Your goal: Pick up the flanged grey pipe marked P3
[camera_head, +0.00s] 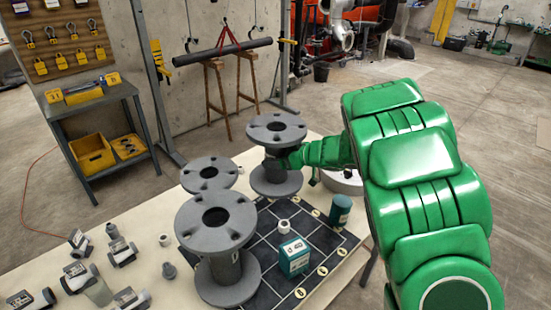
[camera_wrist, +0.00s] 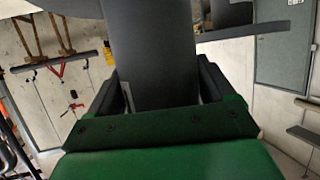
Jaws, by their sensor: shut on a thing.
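A flanged grey pipe (camera_head: 276,129) stands upright at the back of the table, with a wide round flange at top and bottom. My gripper (camera_head: 284,160) reaches it from the right and is shut around its middle. In the wrist view the pipe's grey body (camera_wrist: 150,60) fills the space between the two dark fingers (camera_wrist: 158,88). I cannot read a P3 mark on it. Whether its bottom flange touches the table is unclear. Two other flanged grey pipes stand nearby, a large one in front (camera_head: 216,222) and one at left (camera_head: 209,173).
A black grid mat (camera_head: 333,240) on the table (camera_head: 150,220) carries a teal-and-white box (camera_head: 294,257), a teal cylinder (camera_head: 340,209) and a small white fitting (camera_head: 284,226). Several grey fittings (camera_head: 122,251) lie at front left. A round grey-white object (camera_head: 345,182) is behind my arm.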

